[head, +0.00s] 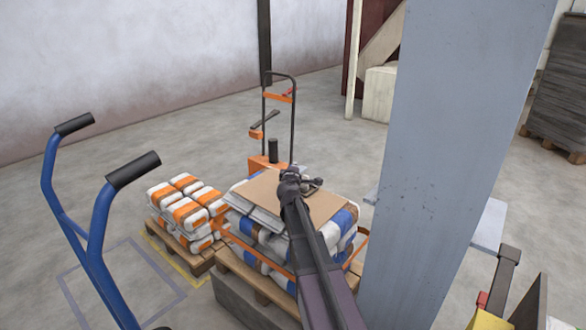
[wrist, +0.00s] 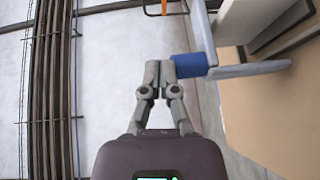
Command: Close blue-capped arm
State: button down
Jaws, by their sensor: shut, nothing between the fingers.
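The blue cap (wrist: 188,66) shows in the wrist view as a short blue cylinder on a grey bar (wrist: 250,70) that reaches off to the right. My gripper (wrist: 160,70) has its fingers together and empty, immediately left of the cap. Whether they touch the cap or are just apart I cannot tell. In the head view my gripper (head: 312,185) is over the cardboard sheet on the bag stack. I cannot make out the blue cap there; my own arm and gripper cover part of that area.
A cardboard sheet (head: 262,195) lies on blue-and-white bags on a pallet. Orange-and-white bags (head: 185,212) stand on another pallet to its left. An orange hand truck (head: 292,125) is behind. A large grey post (head: 440,150) blocks the right. A blue-framed cart (head: 100,210) is at front left.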

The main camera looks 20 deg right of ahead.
jog(key=shift+s+r, duration=0.1)
jog(key=shift+r, duration=0.05)
jog(key=s+a+r+p, duration=0.3)
jog(key=s+r+p, duration=0.5)
jog(key=s+p, duration=0.1)
jog(key=shift+s+a+r, duration=0.15)
jog(key=shift+s+r, duration=0.25)
jog(key=shift+s, duration=0.15)
dwell(0.6)
